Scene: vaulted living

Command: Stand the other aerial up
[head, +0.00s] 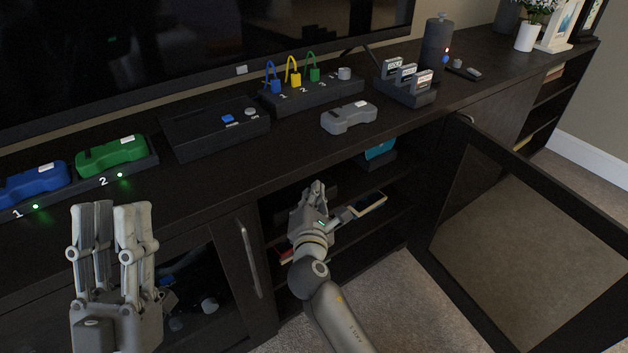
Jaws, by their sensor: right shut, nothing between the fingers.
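I cannot clearly make out an aerial in the head view. My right gripper (318,188) is shut and empty, reaching into the open cabinet bay below the top. A dark shape beside and behind it is too dim to name. A pale, tan-edged flat piece (370,204) shows just right of this gripper; I cannot tell what it is or whether they touch. My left gripper (112,208) is open and empty, fingers pointing up, in front of the cabinet at the left.
The open cabinet door (535,240) stands out at the right. A teal item (380,149) is on a shelf inside. Blue (35,184) and green (112,155) devices, a black box (212,133), a padlock stand (315,93) and a grey device (348,117) occupy the top.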

